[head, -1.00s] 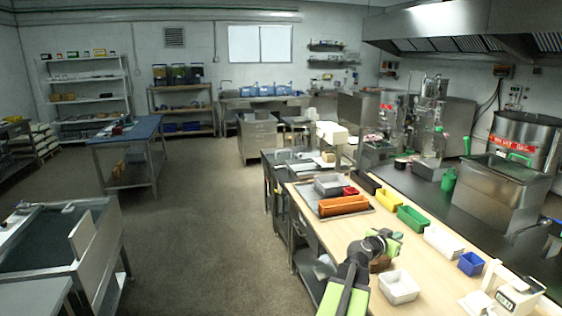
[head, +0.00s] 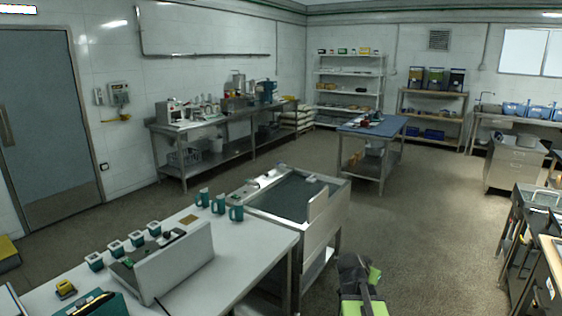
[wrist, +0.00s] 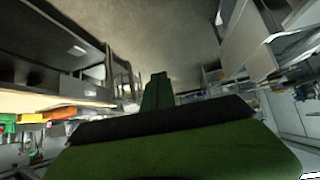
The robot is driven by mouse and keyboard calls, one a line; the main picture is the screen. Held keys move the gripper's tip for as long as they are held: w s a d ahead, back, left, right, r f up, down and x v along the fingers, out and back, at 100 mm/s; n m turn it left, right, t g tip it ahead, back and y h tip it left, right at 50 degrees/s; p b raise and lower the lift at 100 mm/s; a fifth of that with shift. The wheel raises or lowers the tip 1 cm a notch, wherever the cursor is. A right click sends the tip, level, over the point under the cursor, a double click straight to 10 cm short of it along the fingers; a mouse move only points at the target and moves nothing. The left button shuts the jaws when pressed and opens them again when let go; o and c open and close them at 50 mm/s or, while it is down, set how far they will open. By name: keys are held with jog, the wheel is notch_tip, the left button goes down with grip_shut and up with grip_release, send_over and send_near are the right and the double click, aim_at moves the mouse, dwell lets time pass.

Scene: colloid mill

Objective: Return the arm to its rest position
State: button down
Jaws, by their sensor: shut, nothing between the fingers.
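My arm (head: 357,288), dark with bright green panels, shows at the bottom of the head view, right of the middle. It is folded close to my body above open floor. My gripper (wrist: 157,92) shows in the wrist view as dark green fingers beyond a wide black and green body. It is shut and holds nothing. It touches nothing that I can see.
A pale table (head: 245,258) with cups and boxes stands at the front left, beside a steel trough unit (head: 322,233). A blue-topped table (head: 372,131) stands farther back. The wooden workbench edge (head: 549,262) is at far right. Floor (head: 430,225) between them is clear.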

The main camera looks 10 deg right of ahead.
jog(key=s+a+f+n+g+y, duration=0.1)
jog(key=a+f+n+y, duration=0.15)
jog(key=a, duration=0.85)
jog(key=a+f+n+g+y, duration=0.1)
jog(key=a+f+n+y, duration=0.15)
jog(key=a, duration=0.95)
jog(key=s+a+f+n+g+y, duration=0.2)
jog(key=s+a+f+n+g, duration=0.1)
jog(key=s, duration=0.6)
jog(key=a+n+g, duration=0.1)
jog(key=a+n, duration=0.1)
jog(key=a, duration=0.1)
jog(key=shift+s+a+y, duration=0.3)
jog(key=shift+r, duration=0.1)
